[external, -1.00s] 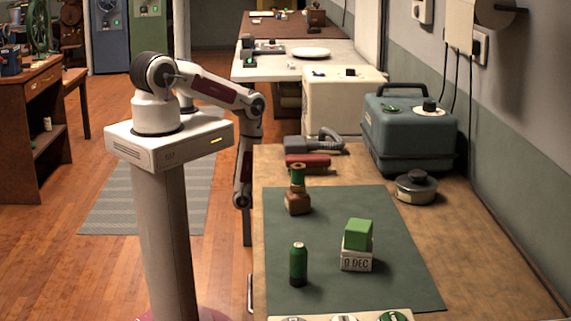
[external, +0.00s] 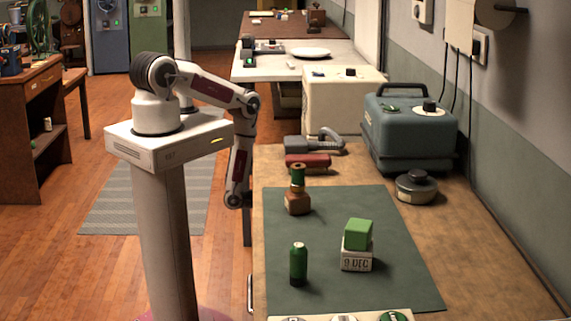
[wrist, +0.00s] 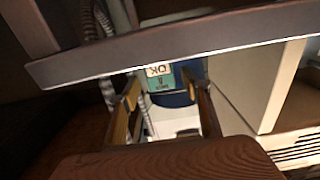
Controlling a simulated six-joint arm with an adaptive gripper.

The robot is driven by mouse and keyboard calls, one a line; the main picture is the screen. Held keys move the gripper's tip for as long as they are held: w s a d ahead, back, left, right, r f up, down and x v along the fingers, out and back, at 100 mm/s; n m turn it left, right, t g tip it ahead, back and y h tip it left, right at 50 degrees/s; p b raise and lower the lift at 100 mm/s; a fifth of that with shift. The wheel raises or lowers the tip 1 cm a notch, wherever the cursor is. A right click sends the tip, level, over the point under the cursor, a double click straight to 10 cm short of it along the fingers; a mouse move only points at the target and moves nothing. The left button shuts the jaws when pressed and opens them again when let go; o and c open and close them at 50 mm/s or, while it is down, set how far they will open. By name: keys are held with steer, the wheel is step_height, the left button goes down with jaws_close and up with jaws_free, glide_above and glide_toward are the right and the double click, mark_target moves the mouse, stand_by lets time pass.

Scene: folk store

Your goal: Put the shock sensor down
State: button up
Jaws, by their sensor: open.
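In the wrist view my gripper (wrist: 168,108) is open, with one finger on each side of the picture's middle. A blue thing with a pale label reading OK upside down (wrist: 159,71) shows beyond and between the fingers; I cannot tell whether it is the shock sensor or whether a finger touches it. A dark bar hides its upper part. In the external view my arm hangs bent beside the bench's left edge, and I cannot make out the fingers there. No thing in the external view is clearly the shock sensor.
On the bench's green mat (external: 395,275) stand a green bottle (external: 298,264), a brown bottle (external: 297,200) and a green cube (external: 358,234) on a white date block (external: 357,260). A blue-grey machine (external: 409,130) stands behind. In the wrist view a brown wooden surface (wrist: 170,163) lies close.

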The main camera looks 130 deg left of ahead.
steer(key=v, duration=0.8)
steer(key=shift+s+d, duration=0.25)
steer(key=shift+d, duration=0.05)
steer(key=shift+o, duration=0.5)
stand_by(0.3)
steer(key=shift+w+a+r+g+h, duration=0.85)
steer(key=shift+w, duration=0.2)
steer(key=shift+w+a+r+g+h, duration=0.85)
steer(key=shift+w+a+r, duration=0.05)
steer(key=shift+w, duration=0.15)
steer(key=shift+x, duration=1.3)
